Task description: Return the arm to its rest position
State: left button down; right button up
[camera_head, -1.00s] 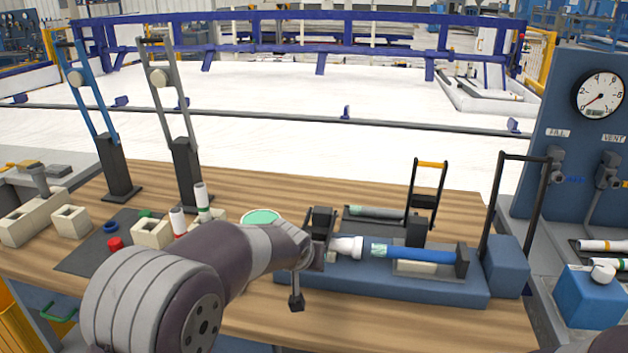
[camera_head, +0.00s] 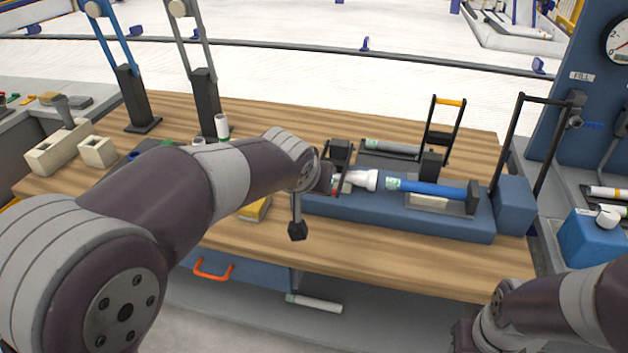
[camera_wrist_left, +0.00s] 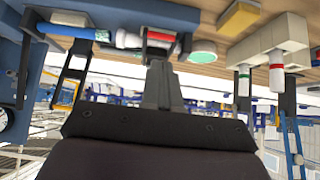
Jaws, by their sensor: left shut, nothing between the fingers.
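My left arm reaches in from the left in the head view, and my left gripper (camera_head: 325,178) is by the left end of the blue fixture (camera_head: 400,215). Its fingers are partly hidden there. In the left wrist view the gripper (camera_wrist_left: 161,68) is shut with nothing in it. A blue pipe (camera_head: 435,189) with a pale label lies in the fixture, beside a white fitting (camera_head: 358,179). In the left wrist view the blue pipe (camera_wrist_left: 62,31) and a red-banded white part (camera_wrist_left: 128,40) show near the fingers. My right arm enters at the lower right; its fingers are out of view.
A grey pipe (camera_head: 392,148) lies behind the fixture. A black-framed clamp handle (camera_head: 540,130) stands at the right. Beige blocks (camera_head: 97,151) and upright posts (camera_head: 205,105) stand at the left. A white pipe (camera_head: 315,302) lies below the table. The table front is clear.

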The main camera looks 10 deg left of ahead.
pick_arm(q)
jog(key=shift+w, duration=0.1)
jog(key=s+a+f+g+p, duration=0.2)
jog(key=s+p, duration=0.3)
jog(key=s, duration=0.4)
jog(key=s+a+f+g+p, duration=0.3)
jog(key=s+g+p, duration=0.2)
jog(key=s, duration=0.5)
jog(key=shift+s+a+p, duration=0.2)
jog(key=shift+a+p, duration=0.15)
jog(key=shift+p, duration=0.2)
